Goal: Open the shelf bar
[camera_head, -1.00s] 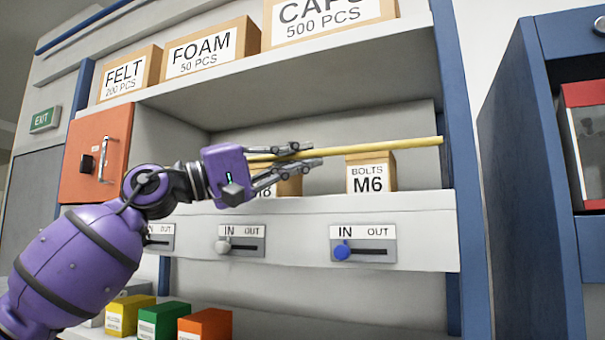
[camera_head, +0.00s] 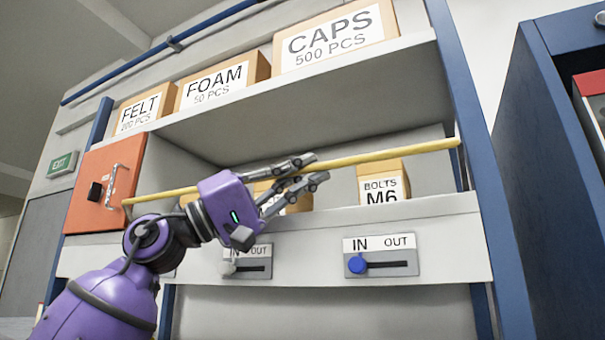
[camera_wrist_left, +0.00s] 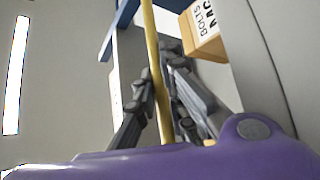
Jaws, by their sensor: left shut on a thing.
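The shelf bar (camera_head: 400,153) is a long yellow rod across the front of the middle shelf opening. Its right end is by the blue upright and its left end is in front of the orange box. My left gripper (camera_head: 316,168) is shut on the bar, left of its right half, with fingers above and below it. In the left wrist view the bar (camera_wrist_left: 151,40) runs between the gray fingers (camera_wrist_left: 158,88). My right gripper is not in view.
Below is a panel with IN/OUT sliders, one with a blue knob (camera_head: 357,264). The orange box (camera_head: 100,187) with a handle is at left. A blue cabinet (camera_head: 555,190) stands at right.

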